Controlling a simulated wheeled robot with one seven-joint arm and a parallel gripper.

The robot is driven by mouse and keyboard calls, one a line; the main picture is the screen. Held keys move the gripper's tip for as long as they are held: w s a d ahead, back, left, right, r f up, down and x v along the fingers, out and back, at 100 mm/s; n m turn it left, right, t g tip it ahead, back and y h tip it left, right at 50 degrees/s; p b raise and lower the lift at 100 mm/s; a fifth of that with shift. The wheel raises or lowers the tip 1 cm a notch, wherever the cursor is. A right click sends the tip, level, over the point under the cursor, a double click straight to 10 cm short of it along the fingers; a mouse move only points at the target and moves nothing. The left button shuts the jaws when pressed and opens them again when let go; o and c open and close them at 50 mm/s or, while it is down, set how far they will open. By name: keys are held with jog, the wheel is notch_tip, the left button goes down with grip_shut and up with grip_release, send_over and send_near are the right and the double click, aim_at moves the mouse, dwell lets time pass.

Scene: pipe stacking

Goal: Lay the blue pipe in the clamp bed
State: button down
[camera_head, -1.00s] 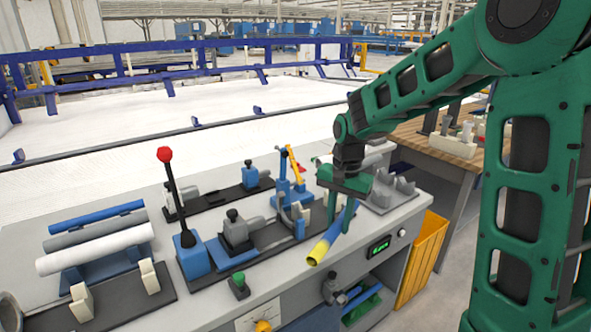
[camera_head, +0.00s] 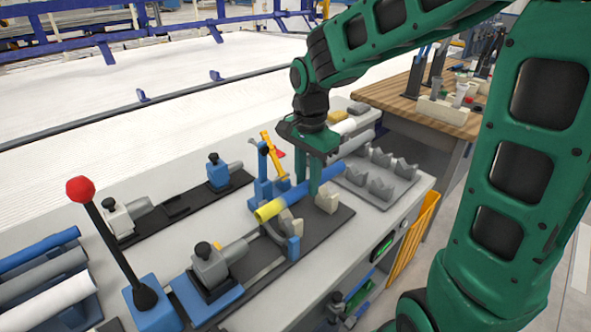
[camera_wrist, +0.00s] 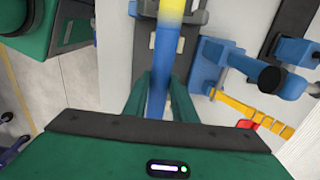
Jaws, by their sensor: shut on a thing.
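My gripper (camera_head: 318,180) is shut on the blue pipe (camera_head: 298,194), which has a yellow end (camera_head: 266,212) pointing to the lower left. The pipe is over the clamp bed (camera_head: 322,232), a dark plate with cream blocks (camera_head: 328,198) and a grey curved jaw with a blue part (camera_head: 293,245). I cannot tell whether the pipe touches the bed. In the wrist view the pipe (camera_wrist: 158,95) runs between my fingers, its yellow end (camera_wrist: 171,10) at the top. The fingers hide part of the pipe.
A blue stand with a yellow lever (camera_head: 270,155) is close behind the pipe. A grey notched holder (camera_head: 380,178) is at the right. A red-knobbed lever (camera_head: 110,235) and a rack with another blue pipe (camera_head: 40,249) are at the left.

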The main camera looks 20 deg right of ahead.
jog(key=shift+w+a+f, duration=0.1)
jog(key=shift+w, duration=0.2)
jog(key=shift+f, duration=3.25)
jog(key=c, duration=1.4)
grip_release()
